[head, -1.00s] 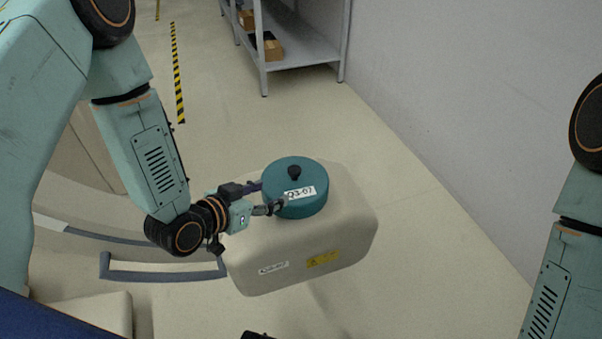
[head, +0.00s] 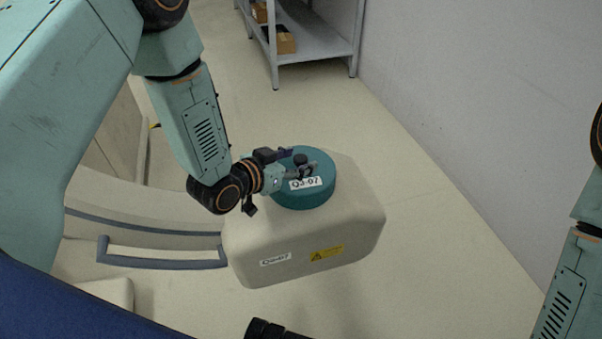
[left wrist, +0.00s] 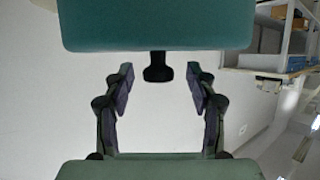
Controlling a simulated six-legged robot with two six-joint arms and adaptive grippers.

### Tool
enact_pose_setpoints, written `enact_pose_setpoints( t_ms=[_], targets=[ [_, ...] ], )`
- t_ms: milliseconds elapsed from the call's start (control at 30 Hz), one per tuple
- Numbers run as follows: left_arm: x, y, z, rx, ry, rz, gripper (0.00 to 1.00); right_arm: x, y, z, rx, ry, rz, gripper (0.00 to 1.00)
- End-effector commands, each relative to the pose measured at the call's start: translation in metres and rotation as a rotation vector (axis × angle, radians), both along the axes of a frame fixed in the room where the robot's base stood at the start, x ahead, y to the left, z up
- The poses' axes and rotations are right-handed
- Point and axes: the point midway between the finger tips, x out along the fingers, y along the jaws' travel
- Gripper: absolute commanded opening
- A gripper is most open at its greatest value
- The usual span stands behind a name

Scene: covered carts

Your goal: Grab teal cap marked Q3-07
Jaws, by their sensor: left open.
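The teal cap (head: 304,196) is a wide round lid with a black knob (head: 300,160) on top and a white label reading Q3-07 (head: 305,183). It sits on a beige cart body (head: 300,235). My left gripper (head: 301,163) is open at the cap's top, its fingers by the knob. In the left wrist view the cap (left wrist: 155,25) fills the top, and the knob (left wrist: 158,68) hangs between and just beyond the open fingertips (left wrist: 160,72), with gaps on both sides. My right gripper is not clearly in view; a black part shows at the bottom edge.
The cart body carries a white label (head: 275,259) and a yellow warning label (head: 327,253). A grey handle (head: 160,263) is at the left. A grey shelf (head: 315,50) with cardboard boxes stands at the back, beside a white wall (head: 480,110). Floor right of the cart is clear.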

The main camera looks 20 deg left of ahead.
Motion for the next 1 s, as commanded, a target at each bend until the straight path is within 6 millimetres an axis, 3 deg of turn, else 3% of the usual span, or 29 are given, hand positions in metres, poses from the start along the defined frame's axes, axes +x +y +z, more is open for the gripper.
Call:
enact_pose_setpoints(
  t_ms=[200, 833, 1000],
  targets=[
    [0.0019, -0.0012, 0.0005, 0.001, 0.001, -0.001, 0.55, 0.0, 0.0, 0.0009, 0.0, 0.0, 0.0, 0.4],
    [0.002, -0.001, 0.0007, 0.001, 0.0, 0.0, 0.02, 0.0001, 0.0, 0.0008, 0.0, 0.0, 0.0, 0.4],
    [0.0022, -0.001, 0.0011, 0.0, -0.001, 0.0, 0.0, 0.0001, 0.0, 0.0008, 0.0, 0.0, 0.0, 0.4]
  ],
)
